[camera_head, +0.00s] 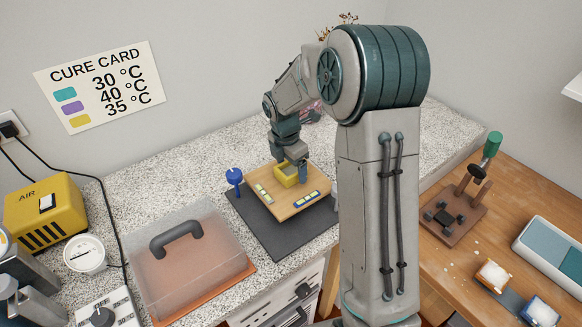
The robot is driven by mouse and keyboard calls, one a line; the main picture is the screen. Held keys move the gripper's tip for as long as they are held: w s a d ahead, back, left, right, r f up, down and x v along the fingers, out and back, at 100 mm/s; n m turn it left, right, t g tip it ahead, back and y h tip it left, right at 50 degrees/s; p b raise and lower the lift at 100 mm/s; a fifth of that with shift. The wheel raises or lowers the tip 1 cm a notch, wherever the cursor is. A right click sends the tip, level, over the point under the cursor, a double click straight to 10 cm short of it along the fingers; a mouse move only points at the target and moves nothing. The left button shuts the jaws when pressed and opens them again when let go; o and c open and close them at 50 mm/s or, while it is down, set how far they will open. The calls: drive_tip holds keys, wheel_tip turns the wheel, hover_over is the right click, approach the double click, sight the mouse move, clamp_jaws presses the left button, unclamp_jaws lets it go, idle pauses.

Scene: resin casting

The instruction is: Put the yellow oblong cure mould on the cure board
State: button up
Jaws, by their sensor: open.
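A yellow oblong mould (286,179) sits at the far side of a wooden board (281,212), which I take to be the cure board. My gripper (290,167) is open and pointing down right at the yellow mould. One finger shows at the mould's right side. The gripper covers part of the mould, and I cannot tell whether they touch. A small pale strip-shaped piece (263,195) lies on the board's left, and a blue strip with pale cells (307,199) lies near its right front.
A dark mat (267,240) lies under the board, with a blue knobbed tool (234,178) at its left edge. A clear handled cover (187,262) stands at front left, near a yellow air unit (45,213). A brown fixture (453,214) is on the right table.

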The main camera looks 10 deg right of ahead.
wheel_tip(320, 180, up, 11)
drive_tip(key=a, duration=0.1)
drive_tip(key=s+d+r+m+t+y, duration=0.1)
drive_tip(key=s+m+t, duration=0.1)
drive_tip(key=s+m, duration=2.1)
drive_tip(key=shift+s, duration=1.6)
